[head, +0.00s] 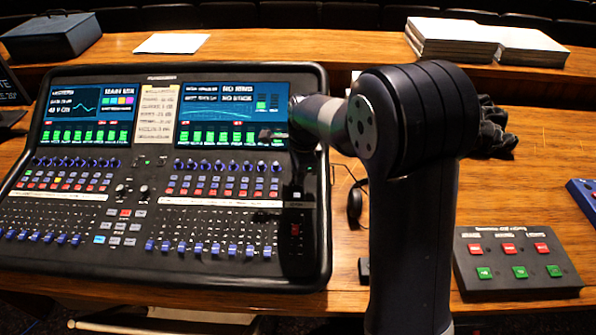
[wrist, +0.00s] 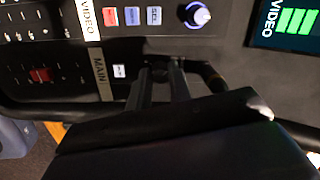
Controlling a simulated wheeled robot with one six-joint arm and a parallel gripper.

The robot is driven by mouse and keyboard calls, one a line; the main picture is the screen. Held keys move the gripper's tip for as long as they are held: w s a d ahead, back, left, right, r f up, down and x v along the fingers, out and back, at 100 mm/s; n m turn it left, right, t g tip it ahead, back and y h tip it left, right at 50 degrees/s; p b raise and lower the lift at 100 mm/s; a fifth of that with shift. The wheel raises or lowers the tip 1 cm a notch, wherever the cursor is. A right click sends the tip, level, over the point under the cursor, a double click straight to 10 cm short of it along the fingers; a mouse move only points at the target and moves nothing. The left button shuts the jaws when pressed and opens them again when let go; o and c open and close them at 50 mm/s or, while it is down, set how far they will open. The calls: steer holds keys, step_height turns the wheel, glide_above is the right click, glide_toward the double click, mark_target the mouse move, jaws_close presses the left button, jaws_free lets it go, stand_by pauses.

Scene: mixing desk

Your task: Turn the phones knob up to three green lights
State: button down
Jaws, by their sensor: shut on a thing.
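The mixing desk (head: 326,225) fills the left half of the head view. My gripper (wrist: 160,70) is at the desk's right-hand strip in the wrist view. Its two fingers are close together, shut on a small dark knob (wrist: 160,73) beside the MAIN label (wrist: 101,73). The fingers cover most of this knob, and its own label is not readable. In the head view my gripper is dark against the desk and hard to make out. A tiny green light (head: 310,170) shows near the desk's right edge; I cannot tell how many are lit.
A lit white-and-blue knob (wrist: 198,14) stands near the fingers. A small button box (head: 515,283) with red and green buttons lies right of the desk. Headphones (head: 355,200) lie between them. Paper stacks (head: 455,40) sit on the back ledge. Bare table shows at right.

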steer(key=shift+m, duration=1)
steer(key=c, duration=1.3)
jaws_free()
step_height(320, 180, up, 11)
steer(key=s+d, duration=0.1)
steer(key=shift+s+b, duration=0.25)
steer(key=shift+b, duration=0.1)
steer(key=shift+f, duration=0.2)
steer(key=f, duration=0.3)
steer(key=w+f, duration=0.1)
steer(key=f, duration=0.3)
steer(key=a+f, duration=0.1)
steer(key=f, duration=0.2)
steer(key=shift+w+f+p, duration=0.25)
steer(key=shift+f+p, duration=0.05)
